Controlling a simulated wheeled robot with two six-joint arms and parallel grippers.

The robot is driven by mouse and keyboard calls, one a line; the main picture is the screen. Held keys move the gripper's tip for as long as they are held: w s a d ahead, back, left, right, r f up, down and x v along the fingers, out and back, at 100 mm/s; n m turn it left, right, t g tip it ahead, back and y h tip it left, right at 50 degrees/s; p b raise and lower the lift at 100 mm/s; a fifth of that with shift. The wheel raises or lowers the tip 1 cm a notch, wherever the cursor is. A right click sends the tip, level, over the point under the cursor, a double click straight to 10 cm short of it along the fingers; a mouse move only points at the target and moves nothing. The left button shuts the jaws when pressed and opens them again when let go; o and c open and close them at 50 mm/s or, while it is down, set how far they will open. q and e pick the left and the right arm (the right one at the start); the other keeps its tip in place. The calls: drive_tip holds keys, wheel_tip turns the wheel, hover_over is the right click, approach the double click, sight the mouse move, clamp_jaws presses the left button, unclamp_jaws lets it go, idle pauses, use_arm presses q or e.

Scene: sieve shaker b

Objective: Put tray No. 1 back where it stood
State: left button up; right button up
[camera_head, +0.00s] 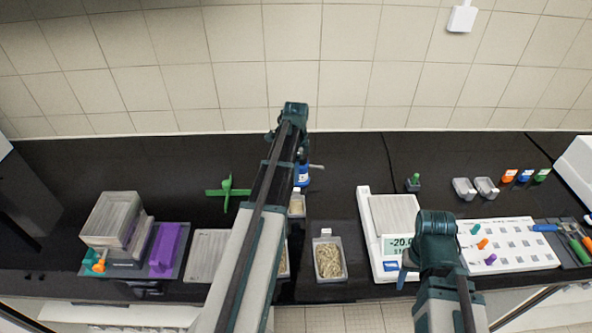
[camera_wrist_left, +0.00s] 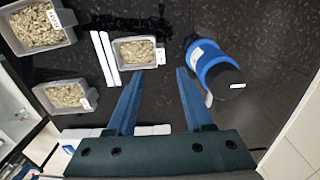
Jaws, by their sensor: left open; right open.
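Several grey trays of grainy beige material stand on the black bench. In the left wrist view one tray (camera_wrist_left: 138,52) lies beyond my open fingertips, with others at upper left (camera_wrist_left: 38,25) and lower left (camera_wrist_left: 68,95). Their labels are too small to read, so I cannot tell which is No. 1. In the head view one tray (camera_head: 328,258) stands clear and a smaller-looking one (camera_head: 297,206) is beside my left arm. My left gripper (camera_wrist_left: 158,74) is open and empty above the bench; my arm hides it in the head view. My right gripper (camera_head: 403,276) is beside the balance, mostly hidden.
A blue bottle (camera_wrist_left: 215,68) stands right of my left fingers. The white balance (camera_head: 375,230) reads about -20.0. A white board with coloured pegs (camera_head: 510,245) is at right. Stacked sieves (camera_head: 113,220), a purple block (camera_head: 165,250) and a green cross-shaped piece (camera_head: 228,190) are at left.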

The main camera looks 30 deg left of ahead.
use_arm(q)
wheel_tip(320, 180, up, 2)
drive_tip(key=shift+r+p, duration=0.1)
drive_tip(key=shift+p, duration=0.45)
use_arm(e)
wheel_tip(320, 180, up, 2)
drive_tip(key=shift+r, duration=0.1)
use_arm(q)
drive_tip(key=shift+d, duration=0.1)
drive_tip(key=s+d+n, duration=0.2)
drive_tip(key=s+d, duration=0.4)
drive_tip(key=d, duration=0.4)
drive_tip(key=s+d+n+y, duration=0.1)
drive_tip(key=s+d+n, duration=0.2)
drive_tip(key=s+d, duration=0.4)
drive_tip(key=s+d+n, duration=0.2)
drive_tip(key=s+d, duration=0.5)
drive_tip(key=d, duration=0.8)
drive_tip(key=shift+d+n, duration=0.25)
drive_tip(key=shift+n, duration=0.15)
use_arm(e)
drive_tip(key=shift+f, duration=0.2)
